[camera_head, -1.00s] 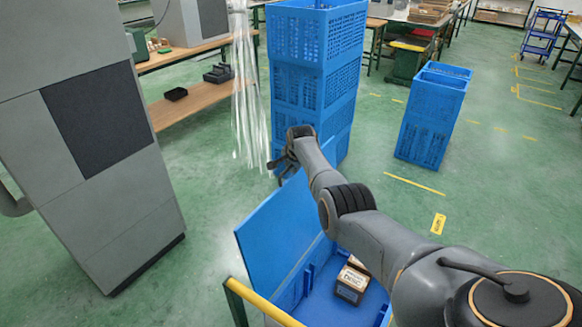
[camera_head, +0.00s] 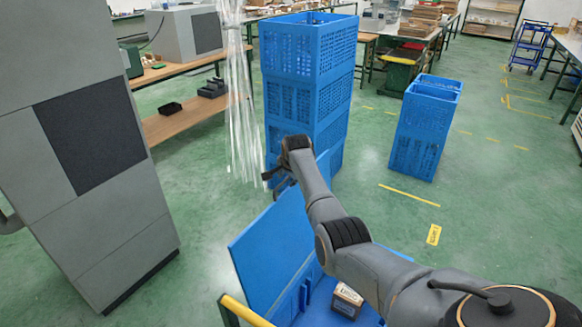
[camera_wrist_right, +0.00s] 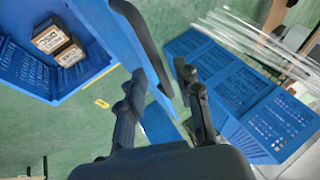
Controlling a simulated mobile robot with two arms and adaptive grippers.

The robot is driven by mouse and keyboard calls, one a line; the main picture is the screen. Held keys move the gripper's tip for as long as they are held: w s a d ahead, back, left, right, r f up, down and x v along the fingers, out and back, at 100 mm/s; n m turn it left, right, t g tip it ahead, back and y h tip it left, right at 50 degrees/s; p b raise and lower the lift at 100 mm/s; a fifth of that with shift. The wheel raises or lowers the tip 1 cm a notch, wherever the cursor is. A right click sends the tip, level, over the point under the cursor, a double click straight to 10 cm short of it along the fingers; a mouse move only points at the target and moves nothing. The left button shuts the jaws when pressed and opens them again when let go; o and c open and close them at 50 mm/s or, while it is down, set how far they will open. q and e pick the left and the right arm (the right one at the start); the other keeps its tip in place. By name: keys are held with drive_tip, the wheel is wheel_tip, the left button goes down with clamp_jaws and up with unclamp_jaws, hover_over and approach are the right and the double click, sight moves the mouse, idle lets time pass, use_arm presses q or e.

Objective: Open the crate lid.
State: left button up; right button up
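The blue crate (camera_head: 318,312) is low in the head view, with its lid (camera_head: 270,250) standing up steeply on the left side, so the crate is open. A small brown box (camera_head: 347,301) lies inside; the right wrist view shows two boxes (camera_wrist_right: 50,38) in the crate (camera_wrist_right: 25,72). My right gripper (camera_head: 275,178) is at the lid's far upper end. In the right wrist view its fingers (camera_wrist_right: 160,85) are spread, and the lid (camera_wrist_right: 100,25) edge shows between them; contact cannot be told. My left gripper is not in view.
A tall stack of blue crates (camera_head: 308,85) stands just behind the lid, with clear strips (camera_head: 242,110) hanging beside it. Another blue crate stack (camera_head: 425,130) is farther right. A grey cabinet (camera_head: 90,220) is at left, a yellow rail (camera_head: 243,310) in front. Green floor is free between.

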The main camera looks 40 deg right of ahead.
drive_tip(key=v, duration=0.9)
drive_tip(key=shift+d+r, duration=0.1)
drive_tip(key=shift+d, duration=0.05)
